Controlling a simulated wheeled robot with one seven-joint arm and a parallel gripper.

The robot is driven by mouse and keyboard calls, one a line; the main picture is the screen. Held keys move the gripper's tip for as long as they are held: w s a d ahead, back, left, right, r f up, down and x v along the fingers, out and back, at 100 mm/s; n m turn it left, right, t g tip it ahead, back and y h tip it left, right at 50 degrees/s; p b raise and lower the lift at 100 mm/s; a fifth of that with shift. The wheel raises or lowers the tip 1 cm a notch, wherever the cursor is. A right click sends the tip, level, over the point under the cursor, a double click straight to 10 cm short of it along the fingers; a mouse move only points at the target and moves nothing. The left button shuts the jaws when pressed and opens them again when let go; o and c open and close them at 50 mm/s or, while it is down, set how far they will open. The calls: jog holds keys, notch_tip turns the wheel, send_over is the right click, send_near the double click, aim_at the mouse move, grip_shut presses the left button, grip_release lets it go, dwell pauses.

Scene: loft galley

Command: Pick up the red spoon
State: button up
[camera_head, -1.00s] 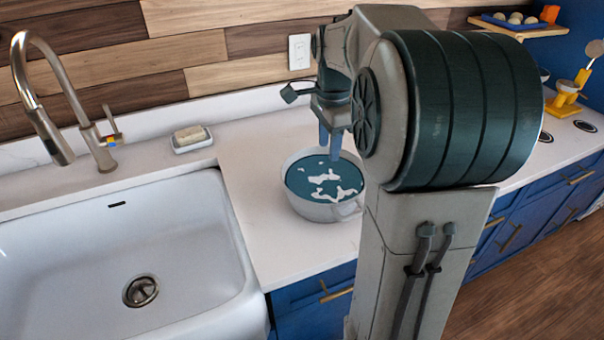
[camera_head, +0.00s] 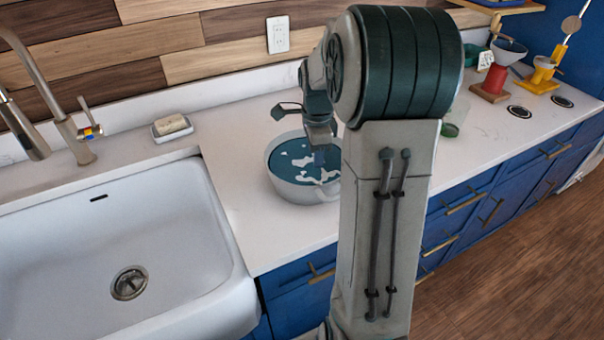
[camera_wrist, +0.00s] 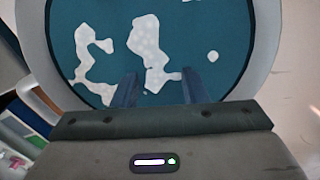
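I cannot make out a red spoon in either view. A large white-grey bowl (camera_head: 293,188) with a side handle stands on the counter, right of the sink. Its inside is teal with white irregular patches; it fills much of the wrist view, where its rim (camera_wrist: 262,45) shows. My gripper (camera_head: 319,158) points down over the bowl. In the wrist view its two fingers (camera_wrist: 160,90) are apart with nothing visible between them. I cannot tell whether the fingertips touch the bowl's contents.
A white sink (camera_head: 120,240) and tap (camera_head: 70,130) are at left. A soap dish (camera_head: 172,133) stands behind the sink. A red-based stand with a cone (camera_head: 490,85) and a yellow stand (camera_head: 541,78) are far right. The counter in front of the bowl is clear.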

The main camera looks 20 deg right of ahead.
aim_at(307, 174)
notch_tip(307, 174, down, 4)
jog(key=shift+s+a+r, duration=0.1)
jog(key=shift+a+r, duration=0.05)
jog(key=shift+r, duration=0.05)
grip_shut()
